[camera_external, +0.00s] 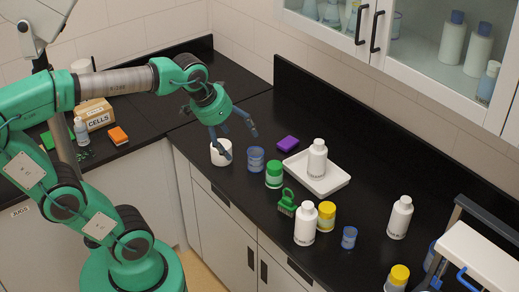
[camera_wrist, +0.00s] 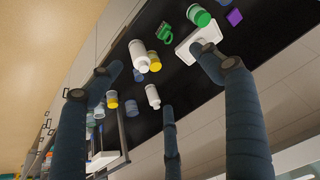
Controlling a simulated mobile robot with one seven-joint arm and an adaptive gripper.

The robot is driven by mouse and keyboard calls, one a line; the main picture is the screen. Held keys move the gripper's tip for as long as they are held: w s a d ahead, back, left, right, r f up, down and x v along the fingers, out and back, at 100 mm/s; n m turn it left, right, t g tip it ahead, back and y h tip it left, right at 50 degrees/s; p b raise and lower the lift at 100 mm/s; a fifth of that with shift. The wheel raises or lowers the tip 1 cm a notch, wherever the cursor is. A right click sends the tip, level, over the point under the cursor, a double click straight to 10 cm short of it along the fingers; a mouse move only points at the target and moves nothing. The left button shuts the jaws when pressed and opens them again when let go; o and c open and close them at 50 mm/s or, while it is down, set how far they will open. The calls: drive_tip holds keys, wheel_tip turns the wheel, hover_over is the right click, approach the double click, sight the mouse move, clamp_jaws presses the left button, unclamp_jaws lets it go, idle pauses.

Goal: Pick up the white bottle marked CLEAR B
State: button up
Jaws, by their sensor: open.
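Three white bottles stand upright on the black counter: one on the white tray (camera_external: 338,183), one front centre (camera_external: 305,226) beside a yellow-lidded jar, and one farther right (camera_external: 399,218). Their dark print is too small to read, so I cannot tell which is marked CLEAR B. In the wrist view two white bottles show, one larger (camera_wrist: 139,56) and one smaller (camera_wrist: 153,96); a finger partly covers the tray (camera_wrist: 184,52). My gripper (camera_external: 241,142) is open and empty, above the counter near the white cup (camera_external: 221,152), left of the bottles.
A blue jar (camera_external: 256,160), green-lidded jar (camera_external: 274,175), green brush (camera_external: 287,203), purple sponge (camera_external: 288,144), yellow-lidded jar (camera_external: 326,216) and small blue jar (camera_external: 349,237) crowd the bottles. A white rack (camera_external: 480,262) stands front right. The counter behind the right bottle is clear.

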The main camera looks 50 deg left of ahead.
drive_tip(key=w+d+r+m, duration=0.1)
drive_tip(key=w+d, duration=0.2)
drive_tip(key=w, duration=0.5)
drive_tip(key=w+d+r, duration=0.1)
drive_tip(key=w+d, duration=0.1)
drive_tip(key=w, duration=0.5)
drive_tip(key=m+g+p, duration=0.2)
drive_tip(key=g+p, duration=0.1)
hover_over(403, 198)
drive_tip(key=w+a, duration=0.2)
drive_tip(key=a, duration=0.2)
wheel_tip(403, 198, down, 21)
drive_tip(key=d+f+n+p, duration=0.1)
drive_tip(key=f+p, duration=0.1)
drive_tip(key=p, duration=0.1)
drive_tip(key=s+d+f+n+g+p, duration=0.1)
drive_tip(key=f+n+p, duration=0.1)
drive_tip(key=p, duration=0.1)
drive_tip(key=d+f+n+p, duration=0.1)
drive_tip(key=p, duration=0.2)
drive_tip(key=shift+s+d+f+n+g+p, duration=0.25)
drive_tip(key=shift+d+f+n+g+p, duration=0.05)
drive_tip(key=shift+d+f+g, duration=0.1)
drive_tip(key=shift+s+d+f+n+p, duration=0.2)
drive_tip(key=shift+f+n+p, duration=0.1)
drive_tip(key=shift+f+p, duration=0.2)
drive_tip(key=shift+f, duration=0.25)
drive_tip(key=shift+f, duration=0.1)
